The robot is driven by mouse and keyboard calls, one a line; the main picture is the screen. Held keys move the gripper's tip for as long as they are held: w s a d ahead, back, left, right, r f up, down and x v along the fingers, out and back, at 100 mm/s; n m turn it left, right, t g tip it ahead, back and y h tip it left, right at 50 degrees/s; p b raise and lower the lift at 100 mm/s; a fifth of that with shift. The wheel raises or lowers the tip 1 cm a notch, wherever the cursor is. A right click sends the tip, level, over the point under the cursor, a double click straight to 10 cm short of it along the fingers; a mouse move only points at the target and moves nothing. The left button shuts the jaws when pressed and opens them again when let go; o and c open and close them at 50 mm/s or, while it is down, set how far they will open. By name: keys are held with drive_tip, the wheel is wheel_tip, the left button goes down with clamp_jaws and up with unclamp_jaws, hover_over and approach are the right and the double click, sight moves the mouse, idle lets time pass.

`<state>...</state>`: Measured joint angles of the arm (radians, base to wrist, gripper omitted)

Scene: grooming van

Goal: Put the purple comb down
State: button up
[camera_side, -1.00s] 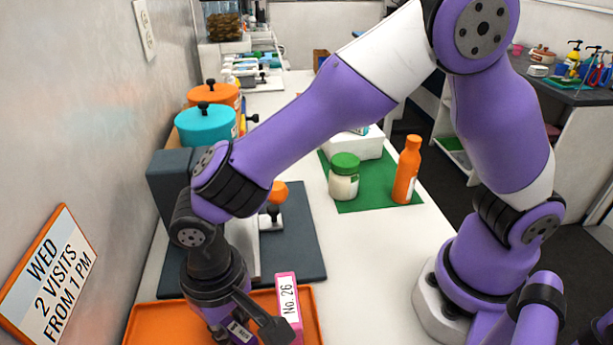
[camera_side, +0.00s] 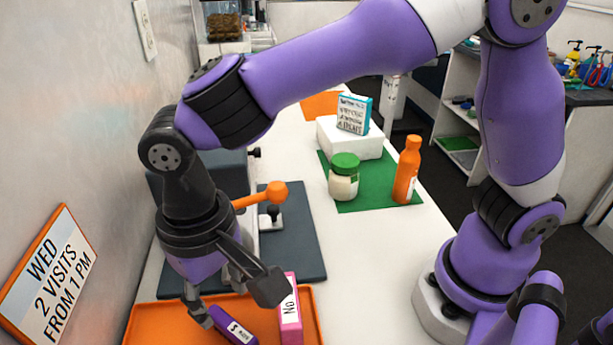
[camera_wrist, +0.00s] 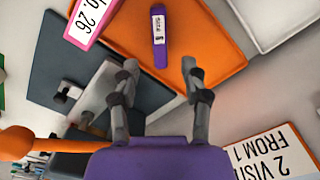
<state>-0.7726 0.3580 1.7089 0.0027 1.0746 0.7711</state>
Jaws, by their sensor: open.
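The purple comb (camera_side: 233,326), with a white label, lies in the orange tray (camera_side: 165,318) near the front of the counter. The wrist view also shows the comb (camera_wrist: 159,45) lying on the tray (camera_wrist: 205,40), ahead of the fingertips. My gripper (camera_side: 235,300) is open above the comb. In the wrist view its two fingers (camera_wrist: 159,64) are spread with nothing between them.
A pink block marked No. 26 (camera_side: 290,318) stands in the tray just right of the comb. Behind is a dark mat (camera_side: 295,250) with an orange-knobbed device (camera_side: 276,193). A jar (camera_side: 343,178) and orange bottle (camera_side: 407,170) stand on a green mat.

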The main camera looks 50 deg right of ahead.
sight(230, 325)
drive_tip(key=shift+r, duration=2.2)
